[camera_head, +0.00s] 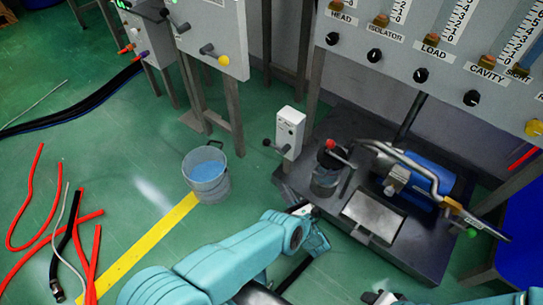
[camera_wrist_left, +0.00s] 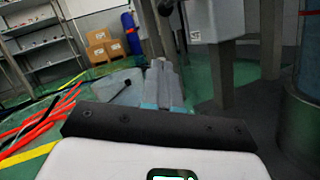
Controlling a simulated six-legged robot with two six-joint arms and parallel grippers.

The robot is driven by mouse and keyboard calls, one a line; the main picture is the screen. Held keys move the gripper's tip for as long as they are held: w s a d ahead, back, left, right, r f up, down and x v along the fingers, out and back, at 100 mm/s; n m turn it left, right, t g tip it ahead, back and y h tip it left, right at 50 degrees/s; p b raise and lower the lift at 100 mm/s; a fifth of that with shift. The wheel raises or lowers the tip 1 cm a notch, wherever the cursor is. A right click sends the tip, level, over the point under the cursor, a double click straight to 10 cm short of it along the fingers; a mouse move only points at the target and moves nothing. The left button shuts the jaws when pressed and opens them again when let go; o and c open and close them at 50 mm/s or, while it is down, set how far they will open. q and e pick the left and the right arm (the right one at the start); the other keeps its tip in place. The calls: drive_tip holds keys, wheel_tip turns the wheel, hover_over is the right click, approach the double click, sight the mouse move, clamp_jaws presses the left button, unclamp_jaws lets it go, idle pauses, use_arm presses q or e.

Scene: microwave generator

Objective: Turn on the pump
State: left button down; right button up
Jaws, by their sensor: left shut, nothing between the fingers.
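The pump (camera_head: 425,176) is a blue cylinder with grey pipework on a dark base. A small white box (camera_head: 290,128) with a black-knobbed lever (camera_head: 275,147) stands at the base's left corner. My left gripper (camera_head: 304,209) is at the near left edge of the base, below and apart from the lever. It is shut and empty; its closed grey fingers also show in the left wrist view (camera_wrist_left: 163,82). A small dark part of what looks like my right gripper (camera_head: 378,297) shows at the bottom edge; its fingers are not clear.
A glass-like vessel with a red knob (camera_head: 328,170) stands on the dark base (camera_head: 400,250). A metal bucket (camera_head: 207,178) of blue liquid is on the floor to the left. A labelled panel (camera_head: 430,60) overhangs the back.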

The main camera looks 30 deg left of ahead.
use_arm(q)
drive_tip(key=shift+a, duration=0.1)
drive_tip(key=w+d+r+b+x, duration=0.1)
drive_tip(key=r+b+x, duration=0.1)
drive_tip(key=x, duration=1)
drive_tip(key=shift+a+r, duration=0.2)
drive_tip(key=shift+r, duration=0.2)
use_arm(e)
drive_tip(key=shift+w+d+f+t, duration=0.15)
drive_tip(key=shift+w+f+t, duration=0.15)
drive_tip(key=shift+w+f, duration=0.75)
drive_tip(key=shift+s, duration=0.15)
use_arm(q)
drive_tip(key=shift+w+r+p, duration=0.1)
drive_tip(key=shift+r+p, duration=0.05)
drive_tip(key=shift+p, duration=0.5)
use_arm(e)
drive_tip(key=shift+r, duration=0.75)
